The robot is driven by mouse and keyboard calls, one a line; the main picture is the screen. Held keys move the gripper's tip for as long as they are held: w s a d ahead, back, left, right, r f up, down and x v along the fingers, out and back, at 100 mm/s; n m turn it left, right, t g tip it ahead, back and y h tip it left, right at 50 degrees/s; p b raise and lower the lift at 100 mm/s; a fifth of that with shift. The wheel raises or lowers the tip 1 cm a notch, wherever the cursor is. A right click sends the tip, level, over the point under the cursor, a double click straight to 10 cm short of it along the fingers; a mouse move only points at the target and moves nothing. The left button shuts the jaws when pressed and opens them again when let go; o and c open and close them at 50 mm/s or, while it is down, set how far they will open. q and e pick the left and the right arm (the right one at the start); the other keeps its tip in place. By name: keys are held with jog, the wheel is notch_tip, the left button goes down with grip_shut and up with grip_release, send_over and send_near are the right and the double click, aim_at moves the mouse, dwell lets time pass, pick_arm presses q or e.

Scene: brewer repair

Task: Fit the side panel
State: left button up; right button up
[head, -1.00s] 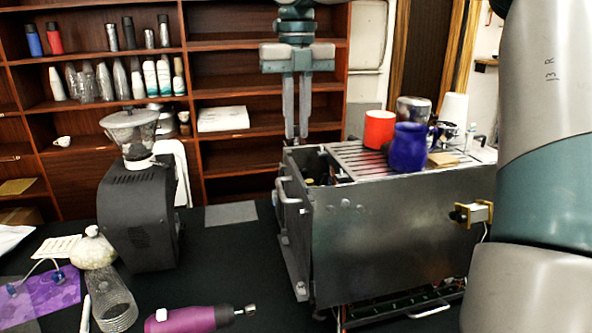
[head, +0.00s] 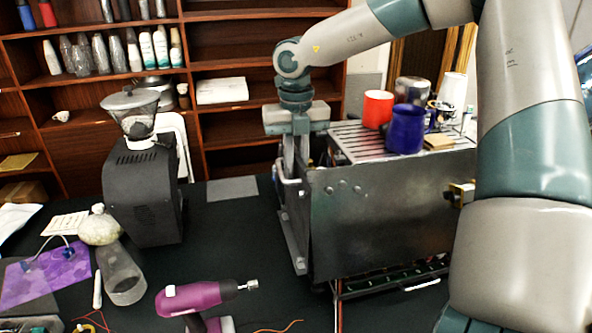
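The brewer (head: 385,215) is a grey metal box on the dark bench, right of centre, with a slatted tray on top. A flat grey side panel (head: 375,235) with a few round marks near its upper left faces me. I cannot tell whether it is fastened. My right gripper (head: 295,172) points down at the brewer's left end, beside the narrow grey upright part (head: 292,235) there. Its fingers look close together, and their tips are partly lost against the brewer's edge, so its grip is unclear. My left gripper is out of view.
A red cup (head: 377,108) and a blue cup (head: 405,130) stand on the brewer. A purple power driver (head: 200,297) lies in front, left of the brewer. A black grinder (head: 142,190) stands further left.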

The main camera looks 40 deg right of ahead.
jog(key=shift+f, duration=1.05)
grip_shut()
jog(key=shift+w+d+r, duration=0.2)
jog(key=shift+w+r, duration=0.15)
jog(key=shift+w, duration=0.05)
dwell(1.7)
jog(key=shift+w+d+f+b, duration=0.25)
jog(key=shift+w+f+b, duration=0.05)
jog(key=shift+b, duration=0.15)
jog(key=shift+b, duration=0.3)
